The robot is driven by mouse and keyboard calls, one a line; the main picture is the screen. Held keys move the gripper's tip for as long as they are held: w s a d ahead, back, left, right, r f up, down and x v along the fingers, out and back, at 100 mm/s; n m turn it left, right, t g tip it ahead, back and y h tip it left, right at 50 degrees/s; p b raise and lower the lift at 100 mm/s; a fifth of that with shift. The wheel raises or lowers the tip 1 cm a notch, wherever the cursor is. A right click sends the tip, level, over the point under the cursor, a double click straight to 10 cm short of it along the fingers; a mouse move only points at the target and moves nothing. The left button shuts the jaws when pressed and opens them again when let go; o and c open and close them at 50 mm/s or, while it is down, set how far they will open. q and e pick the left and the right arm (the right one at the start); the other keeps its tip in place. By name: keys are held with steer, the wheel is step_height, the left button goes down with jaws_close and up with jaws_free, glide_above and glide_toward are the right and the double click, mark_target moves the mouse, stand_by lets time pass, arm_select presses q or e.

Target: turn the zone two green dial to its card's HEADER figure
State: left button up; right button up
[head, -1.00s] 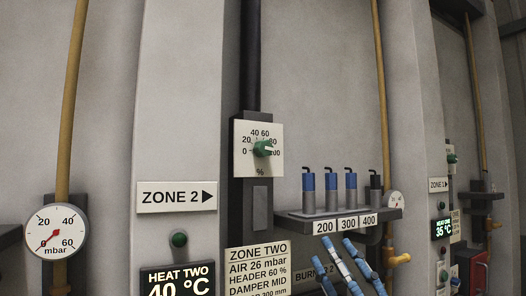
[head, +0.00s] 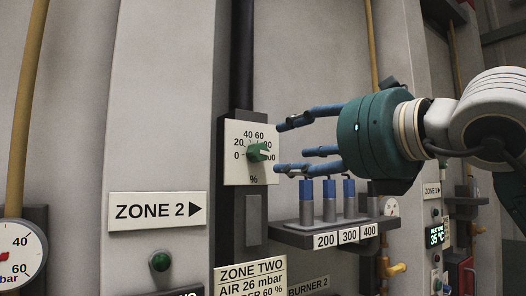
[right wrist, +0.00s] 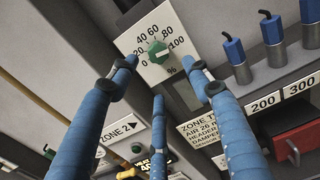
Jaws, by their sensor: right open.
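The green dial (head: 260,151) sits on a white percent plate (head: 241,168) marked 0 to 100. Its white pointer line points right, toward the 80–100 side; the exact figure is unclear. The zone two card (head: 250,276) is below, cut by the frame edge; its header line ends in 60 %. My right gripper (head: 279,147) is open, its blue fingers just right of the dial and apart from it. In the right wrist view the dial (right wrist: 158,52) lies between and beyond the open fingertips (right wrist: 163,66), with nothing held. My left gripper is not in view.
A shelf (head: 290,233) with several blue-topped cylinders stands just below my right fingers. A ZONE 2 sign (head: 157,211), a green button (head: 160,261) and a gauge (head: 18,256) are left. A red box (right wrist: 300,138) shows in the wrist view.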

mark_target(261, 156)
steer(key=p+x, duration=0.4)
steer(key=x, duration=0.5)
steer(key=shift+w+a, duration=0.2)
steer(key=shift+a, duration=0.05)
steer(key=shift+f, duration=0.1)
steer(key=shift+c, duration=0.3)
steer(key=shift+a, duration=0.1)
steer(key=c, duration=1)
steer(key=shift+f, duration=0.1)
steer(key=shift+c, duration=0.2)
